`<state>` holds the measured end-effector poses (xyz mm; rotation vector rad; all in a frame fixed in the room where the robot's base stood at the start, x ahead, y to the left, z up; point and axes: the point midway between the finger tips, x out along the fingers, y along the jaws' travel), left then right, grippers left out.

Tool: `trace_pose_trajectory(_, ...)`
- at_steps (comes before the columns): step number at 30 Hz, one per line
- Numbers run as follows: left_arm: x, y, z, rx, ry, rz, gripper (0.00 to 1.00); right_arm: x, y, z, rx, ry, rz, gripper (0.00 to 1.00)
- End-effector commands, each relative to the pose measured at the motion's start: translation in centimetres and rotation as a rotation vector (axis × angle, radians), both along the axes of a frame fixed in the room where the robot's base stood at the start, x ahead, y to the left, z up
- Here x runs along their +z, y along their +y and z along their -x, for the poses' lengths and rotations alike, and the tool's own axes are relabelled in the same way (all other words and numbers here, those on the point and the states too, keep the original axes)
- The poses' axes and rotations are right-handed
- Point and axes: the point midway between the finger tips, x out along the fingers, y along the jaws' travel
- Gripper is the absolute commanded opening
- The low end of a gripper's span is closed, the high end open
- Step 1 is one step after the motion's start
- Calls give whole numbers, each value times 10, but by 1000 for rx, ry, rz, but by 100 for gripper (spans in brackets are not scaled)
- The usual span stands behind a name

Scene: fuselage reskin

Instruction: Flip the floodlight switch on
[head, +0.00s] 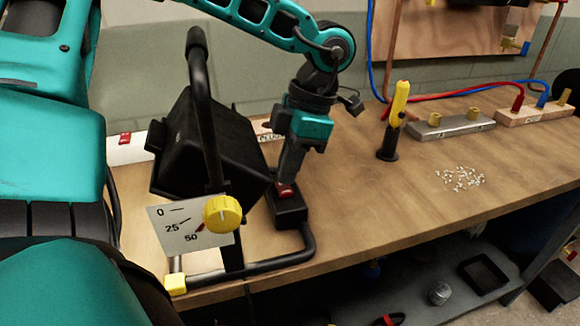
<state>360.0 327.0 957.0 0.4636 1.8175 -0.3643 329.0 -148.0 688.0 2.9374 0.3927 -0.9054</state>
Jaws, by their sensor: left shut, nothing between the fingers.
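The black floodlight (222,150) stands on the workbench in a tubular stand, its housing tilted and seen from behind or the side. A small black switch box (290,208) sits at its right, with a red switch (286,190) on top. My left gripper (287,180) points down over this box. It is shut and empty, with its fingertips at or just above the red switch; I cannot tell if they touch. The fingers hide part of the switch, so its position is unclear. My right gripper is not in view.
A yellow knob (223,213) with a 0-25-50 scale plate (180,224) stands in front of the floodlight. A yellow-handled tool (398,104) stands upright in a black holder, with small white pieces (461,178) farther right. The bench front (400,235) is clear.

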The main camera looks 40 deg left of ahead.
Motion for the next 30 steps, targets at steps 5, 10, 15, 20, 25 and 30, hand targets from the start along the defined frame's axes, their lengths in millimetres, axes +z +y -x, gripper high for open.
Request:
trace_pose_trajectory(5,43,12,5,7,-5,1,0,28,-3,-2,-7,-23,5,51)
trace_pose_trajectory(10,75,13,-11,7,-5,-2,0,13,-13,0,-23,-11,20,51)
trace_pose_trajectory(15,106,14,-22,8,-4,-1,0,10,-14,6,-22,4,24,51)
trace_pose_trajectory(20,122,14,-27,7,-1,0,0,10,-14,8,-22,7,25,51)
trace_pose_trajectory(25,127,15,-29,5,0,0,0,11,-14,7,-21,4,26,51)
trace_pose_trajectory(30,127,15,-29,5,0,0,0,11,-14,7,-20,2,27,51)
